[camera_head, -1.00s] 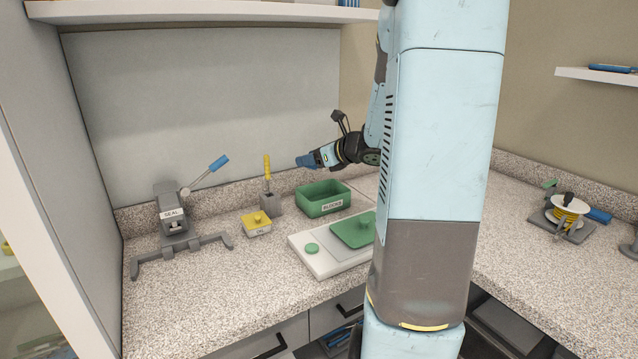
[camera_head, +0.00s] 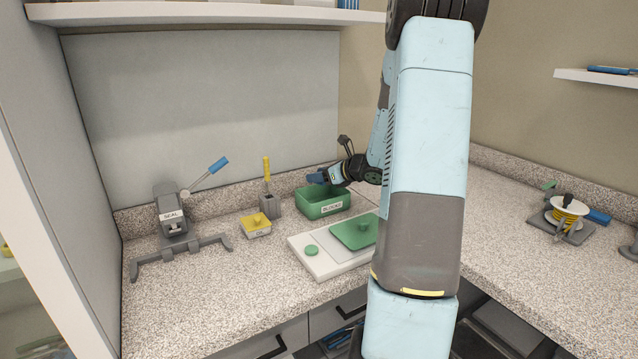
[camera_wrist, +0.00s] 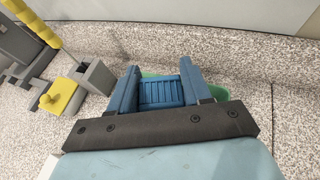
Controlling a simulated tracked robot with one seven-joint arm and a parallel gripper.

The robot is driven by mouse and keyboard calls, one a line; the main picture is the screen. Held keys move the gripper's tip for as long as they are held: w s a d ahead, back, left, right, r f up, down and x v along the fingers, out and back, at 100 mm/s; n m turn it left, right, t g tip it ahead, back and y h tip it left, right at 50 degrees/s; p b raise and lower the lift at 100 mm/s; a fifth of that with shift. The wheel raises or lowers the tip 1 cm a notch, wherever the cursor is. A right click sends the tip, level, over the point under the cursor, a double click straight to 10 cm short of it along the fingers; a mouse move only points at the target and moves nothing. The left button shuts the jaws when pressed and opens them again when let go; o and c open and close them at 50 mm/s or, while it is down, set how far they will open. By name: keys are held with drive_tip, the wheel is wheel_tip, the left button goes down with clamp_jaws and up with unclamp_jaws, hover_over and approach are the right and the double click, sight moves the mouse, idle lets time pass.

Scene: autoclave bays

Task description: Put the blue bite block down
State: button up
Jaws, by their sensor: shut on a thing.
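The blue bite block (camera_wrist: 161,92) is a ribbed blue piece in the wrist view. My gripper (camera_wrist: 160,80) is shut on it, with one blue finger on each side. In the head view my gripper (camera_head: 318,177) is just above the green bin (camera_head: 323,208) labelled BLOCKS, over its opening. The bite block is hard to tell from the blue fingers in that view. In the wrist view parts of the green bin (camera_wrist: 219,92) show behind and beside the fingers. The inside of the bin is mostly hidden.
A grey holder with a yellow-handled tool (camera_head: 268,190) and a yellow lidded box (camera_head: 256,225) stand left of the bin. The SEAL press (camera_head: 175,222) is further left. Counter between is clear.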

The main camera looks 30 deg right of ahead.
sight(309, 187)
drive_tip(key=shift+f, duration=1.15)
drive_tip(key=shift+f, duration=0.6)
drive_tip(key=o, duration=1)
drive_tip(key=shift+o, duration=0.2)
